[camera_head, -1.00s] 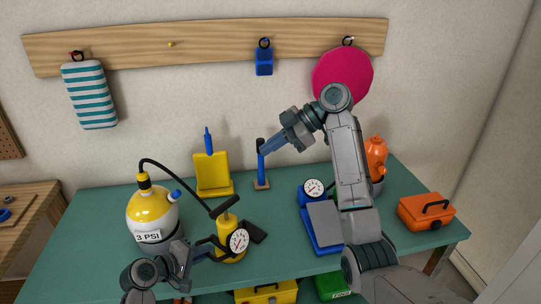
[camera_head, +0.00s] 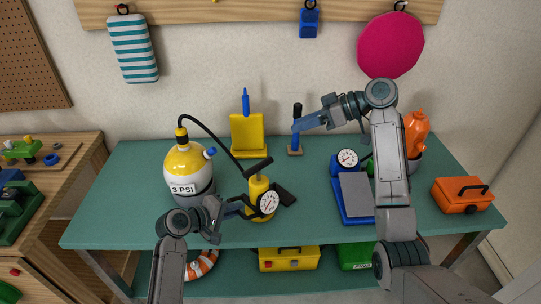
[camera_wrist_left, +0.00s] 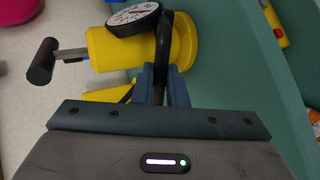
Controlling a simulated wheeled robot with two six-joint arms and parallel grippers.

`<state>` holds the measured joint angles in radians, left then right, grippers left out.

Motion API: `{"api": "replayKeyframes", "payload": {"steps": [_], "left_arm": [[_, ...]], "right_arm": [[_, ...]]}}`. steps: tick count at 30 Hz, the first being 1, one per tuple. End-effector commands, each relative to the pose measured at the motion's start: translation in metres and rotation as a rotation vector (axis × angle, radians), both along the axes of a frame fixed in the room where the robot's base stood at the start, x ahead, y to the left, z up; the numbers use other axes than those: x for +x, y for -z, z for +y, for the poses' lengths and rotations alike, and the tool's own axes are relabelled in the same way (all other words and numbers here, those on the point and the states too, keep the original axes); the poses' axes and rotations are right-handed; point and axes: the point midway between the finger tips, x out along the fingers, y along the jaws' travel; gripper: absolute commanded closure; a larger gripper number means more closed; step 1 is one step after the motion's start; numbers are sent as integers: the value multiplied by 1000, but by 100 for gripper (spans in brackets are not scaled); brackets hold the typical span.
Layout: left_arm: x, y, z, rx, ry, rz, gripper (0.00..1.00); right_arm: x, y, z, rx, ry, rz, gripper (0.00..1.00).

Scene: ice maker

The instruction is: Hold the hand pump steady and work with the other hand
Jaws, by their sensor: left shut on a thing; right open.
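The yellow hand pump (camera_head: 257,186) stands on the green table, with a black handle (camera_head: 258,167) on top and a round white gauge (camera_head: 268,202) at its front. My left gripper (camera_head: 233,208) is beside the pump, on its left. In the left wrist view its blue fingers (camera_wrist_left: 161,85) are shut on a black bar or hose beside the gauge (camera_wrist_left: 133,18) and the yellow pump body (camera_wrist_left: 184,42). My right gripper (camera_head: 299,125) is open, at a blue upright tool (camera_head: 294,141) with a black top on a small wooden base. Whether they touch is unclear.
A yellow-and-white tank (camera_head: 190,163) marked 3 PSI stands left, a black hose arching from its top. A yellow stand (camera_head: 248,132) is behind the pump. A blue gauge device (camera_head: 353,198) and an orange toolbox (camera_head: 462,195) are right. The table's front left is clear.

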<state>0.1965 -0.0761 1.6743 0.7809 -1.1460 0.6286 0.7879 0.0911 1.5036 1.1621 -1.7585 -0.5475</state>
Motion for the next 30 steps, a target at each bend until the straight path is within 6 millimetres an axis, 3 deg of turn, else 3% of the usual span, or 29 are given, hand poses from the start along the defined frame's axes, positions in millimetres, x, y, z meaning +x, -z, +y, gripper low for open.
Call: {"api": "replayKeyframes", "payload": {"steps": [1,6,15,24,30], "left_arm": [[0,0,0,1,0,1,100],[0,1,0,1,0,1,100],[0,0,0,1,0,1,100],[0,1,0,1,0,1,100],[0,1,0,0,1,1,100]], "right_arm": [[-2,15,1,45,61,85,59],[-8,51,2,216,270,377,59],[-24,104,-2,519,562,881,59],[-32,125,-6,669,672,1120,59],[-23,129,12,681,675,1137,59]]}}
